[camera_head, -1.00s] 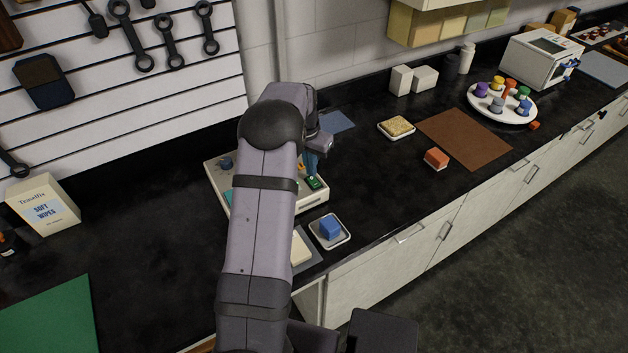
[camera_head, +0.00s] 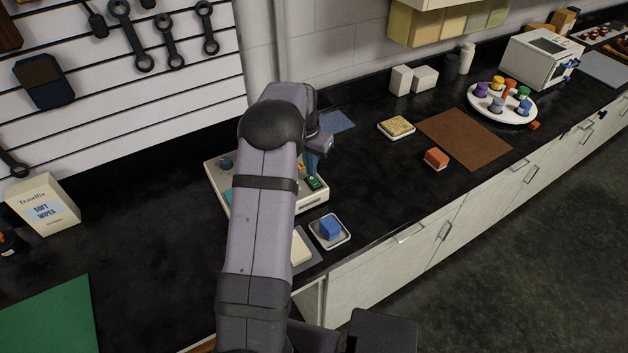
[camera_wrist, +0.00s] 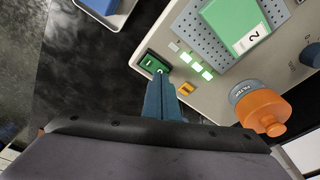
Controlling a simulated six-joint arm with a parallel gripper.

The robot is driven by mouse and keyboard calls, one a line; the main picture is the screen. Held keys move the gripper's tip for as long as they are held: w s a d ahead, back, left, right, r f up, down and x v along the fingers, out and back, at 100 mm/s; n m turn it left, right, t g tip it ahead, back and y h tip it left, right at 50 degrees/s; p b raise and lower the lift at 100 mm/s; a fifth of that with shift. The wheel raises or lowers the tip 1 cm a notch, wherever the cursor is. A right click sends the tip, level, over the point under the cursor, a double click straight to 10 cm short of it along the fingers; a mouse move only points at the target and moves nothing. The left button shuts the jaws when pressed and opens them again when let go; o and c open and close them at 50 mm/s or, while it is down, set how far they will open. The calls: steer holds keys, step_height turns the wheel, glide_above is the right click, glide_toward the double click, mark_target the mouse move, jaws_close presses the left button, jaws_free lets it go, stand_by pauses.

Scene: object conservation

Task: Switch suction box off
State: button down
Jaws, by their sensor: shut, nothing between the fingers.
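The suction box (camera_head: 316,195) is a cream box on the black bench, partly hidden behind my arm in the head view. It also shows in the wrist view (camera_wrist: 205,105), with a grey perforated plate and a green card marked 2 on top. A green rocker switch (camera_wrist: 153,65) in a dark frame sits near its edge. Several small green lights (camera_wrist: 198,67) are lit beside the switch. My gripper (camera_wrist: 161,78) is shut and empty, its blue fingertips at the lower edge of the switch. Whether they touch it I cannot tell.
An orange filter part (camera_wrist: 263,112) stands up from the box. A white dish with a blue block (camera_head: 330,228) lies close to the box's front. An orange block (camera_head: 436,158), a brown mat (camera_head: 465,138) and a sponge dish (camera_head: 396,128) are to the right. Bench behind the dish is clear.

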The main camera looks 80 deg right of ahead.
steer(key=shift+f+b, duration=0.4)
steer(key=shift+f, duration=0.25)
stand_by(0.5)
step_height(320, 180, up, 7)
steer(key=p, duration=0.5)
stand_by(0.5)
stand_by(0.5)
